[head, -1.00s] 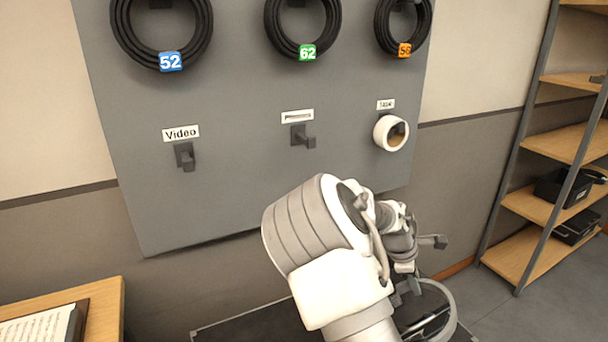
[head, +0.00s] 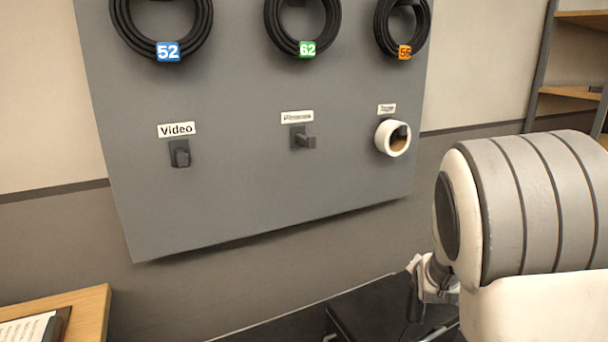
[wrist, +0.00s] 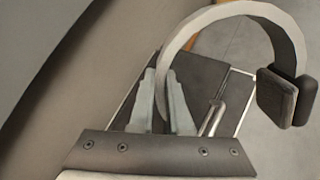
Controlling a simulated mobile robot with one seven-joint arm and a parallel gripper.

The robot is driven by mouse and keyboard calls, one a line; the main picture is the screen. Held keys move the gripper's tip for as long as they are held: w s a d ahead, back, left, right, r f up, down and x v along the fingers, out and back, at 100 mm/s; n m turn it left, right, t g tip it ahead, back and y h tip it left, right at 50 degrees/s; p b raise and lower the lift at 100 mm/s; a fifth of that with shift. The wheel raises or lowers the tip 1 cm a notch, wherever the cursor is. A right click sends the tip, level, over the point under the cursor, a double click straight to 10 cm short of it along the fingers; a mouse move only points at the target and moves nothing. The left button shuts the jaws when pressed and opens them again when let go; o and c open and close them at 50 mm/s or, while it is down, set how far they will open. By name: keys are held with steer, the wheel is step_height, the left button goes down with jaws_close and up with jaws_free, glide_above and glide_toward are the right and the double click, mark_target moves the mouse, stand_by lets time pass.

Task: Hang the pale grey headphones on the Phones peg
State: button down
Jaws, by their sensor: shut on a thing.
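The pale grey headphones (wrist: 262,12) show in the wrist view, with a curved band and dark ear pads at the right. My gripper (wrist: 161,76) is shut on one side of the band, and the pads hang free to the right.
The grey board (head: 240,190) also bears an empty Video peg (head: 180,154), a white tape roll (head: 393,138) and black cable coils above. A black case (head: 370,315) lies below. A wooden desk (head: 90,305) is at lower left, shelves (head: 570,105) at right.

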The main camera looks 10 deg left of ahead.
steer(key=a+r+n+t+y+b, duration=0.25)
steer(key=a+r+n+y, duration=0.8)
steer(key=a+r, duration=1.6)
steer(key=shift+m+t+y, duration=0.25)
steer(key=shift+m+y, duration=0.5)
steer(key=shift+y, duration=0.1)
steer(key=shift+s+a+f+p+x, duration=0.2)
steer(key=shift+f+p+x, duration=0.15)
steer(key=shift+p+x, duration=1.6)
steer(key=shift+s+a+f+p+x, duration=0.1)
steer(key=shift+a+f+p+x, duration=0.15)
steer(key=shift+p+x, duration=1.7)
steer(key=shift+s+a+f+p+x, duration=0.15)
steer(key=shift+f+p+x, duration=0.25)
steer(key=shift+p+x, duration=1.5)
steer(key=f+b, duration=0.1)
steer(key=b, duration=0.1)
steer(key=w+a+f+b, duration=0.1)
steer(key=b, duration=0.1)
steer(key=shift+w+f+b, duration=0.15)
steer(key=shift+b, duration=0.15)
steer(key=c, duration=0.8)
jaws_free()
